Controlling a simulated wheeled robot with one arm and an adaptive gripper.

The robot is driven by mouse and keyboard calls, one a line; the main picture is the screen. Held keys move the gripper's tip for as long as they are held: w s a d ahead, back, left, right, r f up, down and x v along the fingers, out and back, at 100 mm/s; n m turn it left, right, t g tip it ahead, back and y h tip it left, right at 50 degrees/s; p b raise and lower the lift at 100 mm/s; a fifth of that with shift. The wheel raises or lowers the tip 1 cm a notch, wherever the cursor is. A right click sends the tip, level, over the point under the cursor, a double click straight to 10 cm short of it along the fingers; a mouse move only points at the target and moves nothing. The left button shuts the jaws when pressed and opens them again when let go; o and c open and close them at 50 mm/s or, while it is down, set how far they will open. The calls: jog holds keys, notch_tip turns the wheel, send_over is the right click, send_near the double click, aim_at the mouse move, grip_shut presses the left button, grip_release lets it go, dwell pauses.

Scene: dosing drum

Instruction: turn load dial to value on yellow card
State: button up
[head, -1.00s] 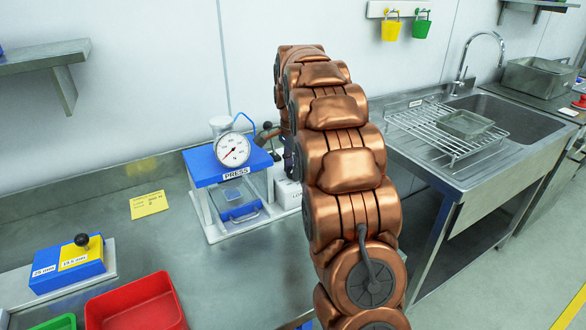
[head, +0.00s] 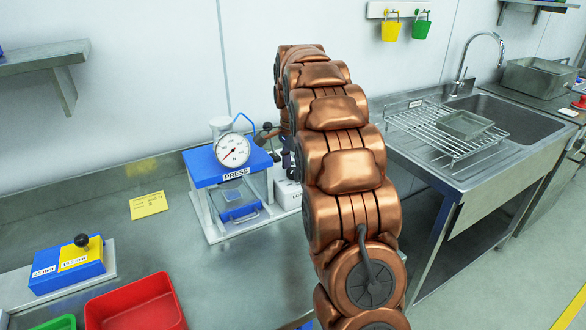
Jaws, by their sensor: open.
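The yellow card (head: 149,204) lies on the steel bench left of the press; its small print cannot be read surely. A white box (head: 287,194) with a label starting "LO" stands at the press's right side, mostly hidden by my copper arm. The load dial cannot be made out. My gripper (head: 287,163) shows only as a dark sliver at the arm's left edge, just above the white box. It is open; whether it touches the dial is hidden.
A blue and yellow block (head: 66,266) with a black knob stands at left. A red tray (head: 136,305) and a green one (head: 58,323) are at the front. A sink with a wire rack (head: 447,135) is at right. The bench before the press is clear.

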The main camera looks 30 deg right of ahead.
aim_at(292, 171)
notch_tip(292, 171, up, 7)
jog(key=shift+f, duration=0.2)
jog(key=shift+r, duration=0.3)
dwell(0.3)
jog(key=shift+s+a+r, duration=0.1)
jog(key=shift+a, duration=0.1)
jog(key=s+a+r+n+g+p, duration=0.1)
jog(key=s+a+r+n+p, duration=0.15)
jog(key=s+a+n, duration=1.05)
jog(key=s+a+f+n, duration=0.2)
jog(key=s+a, duration=0.1)
jog(key=s, duration=0.5)
jog(key=s+a+f+n+p, duration=0.1)
jog(key=s+a+f+n, duration=0.1)
jog(key=s, duration=0.6)
jog(key=s+a+f+n+p, duration=0.1)
jog(key=s+a+f, duration=0.3)
jog(key=s, duration=0.5)
jog(key=shift+a+n+g, duration=0.4)
jog(key=shift+a+n, duration=0.1)
jog(key=shift+a, duration=0.3)
